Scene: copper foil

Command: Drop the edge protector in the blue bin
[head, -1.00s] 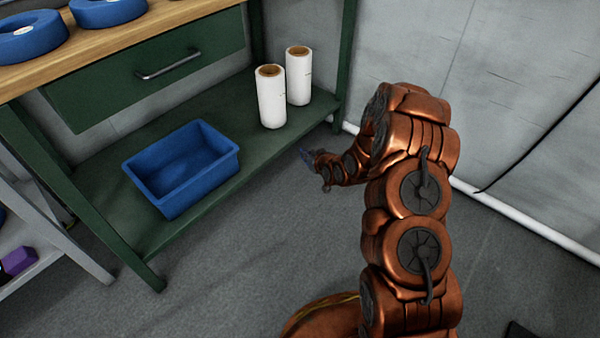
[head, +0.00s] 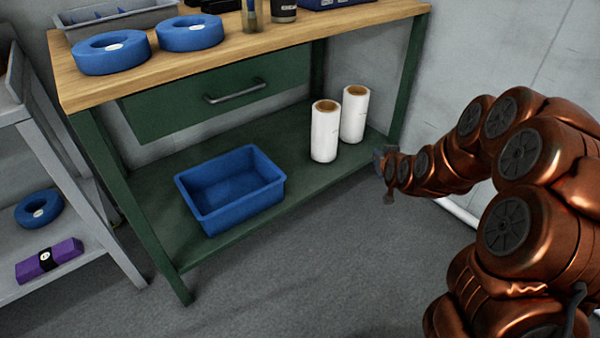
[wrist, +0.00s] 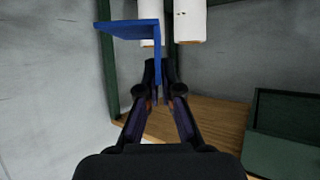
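The edge protector is a blue L-shaped piece (wrist: 128,30). In the wrist view one leg stands between my fingertips and the other reaches left. My gripper (wrist: 160,85) is shut on it. In the head view my gripper (head: 388,172) is small, right of the white rolls' bases and in front of the bench, with a bit of dark blue at its tip. The blue bin (head: 245,211) is open-topped, looks empty, and stands on the bench's green lower shelf, left of my gripper. The bin is not seen in the wrist view.
Two white rolls (head: 325,135) stand on the green lower shelf (head: 290,200), between bin and gripper. A drawer (head: 215,100) and wooden bench top (head: 270,45) lie above the bin. A bench leg (head: 408,85) stands near my gripper. A grey rack (head: 60,150) is at left.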

